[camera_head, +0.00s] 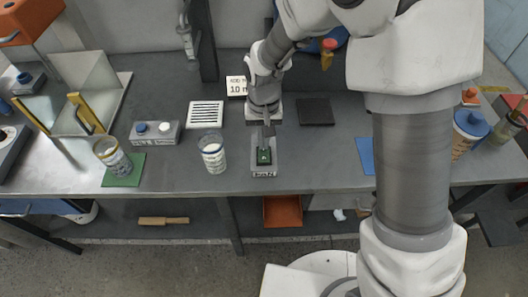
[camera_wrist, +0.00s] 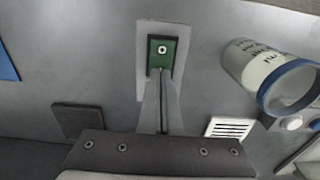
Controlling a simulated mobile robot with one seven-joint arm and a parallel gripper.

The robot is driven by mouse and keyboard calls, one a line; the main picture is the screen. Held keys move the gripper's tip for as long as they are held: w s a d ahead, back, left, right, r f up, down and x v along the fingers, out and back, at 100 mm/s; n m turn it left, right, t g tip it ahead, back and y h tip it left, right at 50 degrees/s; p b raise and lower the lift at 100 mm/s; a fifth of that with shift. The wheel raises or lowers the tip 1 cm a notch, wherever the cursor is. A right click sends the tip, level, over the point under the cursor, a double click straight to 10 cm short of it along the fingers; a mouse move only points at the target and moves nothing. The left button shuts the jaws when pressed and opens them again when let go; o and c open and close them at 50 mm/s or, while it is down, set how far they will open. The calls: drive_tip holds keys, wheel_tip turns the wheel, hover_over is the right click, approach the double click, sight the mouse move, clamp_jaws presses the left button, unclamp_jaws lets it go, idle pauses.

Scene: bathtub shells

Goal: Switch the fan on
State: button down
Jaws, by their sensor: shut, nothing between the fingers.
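A small grey switch box (camera_head: 263,171) with a green rocker (camera_head: 264,157) stands near the front edge of the grey bench. Its front label is too small to read surely. In the wrist view, the box (camera_wrist: 146,32) shows its green rocker (camera_wrist: 162,48) with a white ring mark. My gripper (camera_head: 267,142) points down at the back part of the switch, fingers together and empty. In the wrist view the fingertips (camera_wrist: 162,76) overlap the near edge of the green rocker; I cannot tell if they touch it. No fan can be made out for certain.
A glass jar (camera_head: 212,152) stands left of the switch, with a white slotted grille (camera_head: 206,114) behind it. A box with blue and white buttons (camera_head: 155,133) and another jar (camera_head: 112,155) on a green mat are further left. A dark square pad (camera_head: 316,111) lies right.

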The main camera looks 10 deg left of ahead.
drive_tip(key=shift+f, duration=0.25)
drive_tip(key=shift+r, duration=0.1)
drive_tip(key=shift+r+p, duration=2.35)
drive_tip(key=shift+r, duration=1.15)
